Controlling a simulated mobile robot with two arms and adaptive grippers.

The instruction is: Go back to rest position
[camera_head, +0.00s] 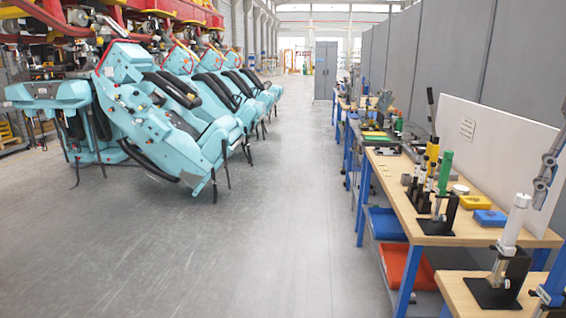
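Neither of my grippers can be made out in the head view. The task names no object. Ahead on the left stands a row of light-blue coaster seats (165,125) with black restraints, under a red overhead structure (60,20). A grey jointed piece (546,170) shows at the right edge in front of a white board (480,130). I cannot tell what it belongs to.
The grey floor (275,230) between seats and benches is clear. A nearer bench (460,292) stands at bottom right. A blue bin (385,224) and a red bin (400,265) sit under the workbench. Grey partitions (440,55) line the right, and a grey cabinet (325,70) stands far ahead.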

